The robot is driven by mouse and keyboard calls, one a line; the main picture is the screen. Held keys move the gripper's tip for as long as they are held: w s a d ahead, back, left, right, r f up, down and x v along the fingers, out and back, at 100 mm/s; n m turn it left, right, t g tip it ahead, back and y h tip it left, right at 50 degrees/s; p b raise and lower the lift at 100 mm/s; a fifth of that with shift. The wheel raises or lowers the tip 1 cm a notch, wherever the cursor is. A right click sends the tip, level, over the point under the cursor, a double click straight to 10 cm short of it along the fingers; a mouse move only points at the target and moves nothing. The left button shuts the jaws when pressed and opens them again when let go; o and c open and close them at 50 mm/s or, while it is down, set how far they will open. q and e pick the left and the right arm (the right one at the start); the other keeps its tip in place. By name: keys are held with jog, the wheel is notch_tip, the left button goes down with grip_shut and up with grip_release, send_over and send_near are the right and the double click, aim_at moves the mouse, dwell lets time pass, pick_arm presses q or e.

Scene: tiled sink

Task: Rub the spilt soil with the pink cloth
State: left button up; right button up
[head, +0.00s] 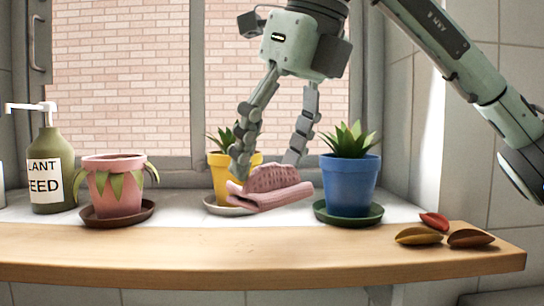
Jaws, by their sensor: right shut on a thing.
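My right gripper (267,168) comes down from the top middle of the head view and is shut on the pink cloth (272,195). The cloth is folded, with a textured upper part. It shows in front of the yellow pot, above the wooden front edge of the ledge. I cannot tell whether it touches the surface below. My left gripper is not in view.
A blue pot (349,186) stands close right of the cloth, a yellow pot (219,176) behind it. A pink pot (115,190) and a pump bottle (49,170) stand left. Several brown and red pods (419,236) lie right. The wooden edge (200,246) is clear at middle.

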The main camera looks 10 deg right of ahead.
jog(key=shift+r, duration=0.1)
notch_tip(320, 180, up, 2)
jog(key=shift+r+p, duration=0.1)
jog(key=shift+p, duration=0.75)
jog(key=shift+r, duration=0.45)
dwell(0.3)
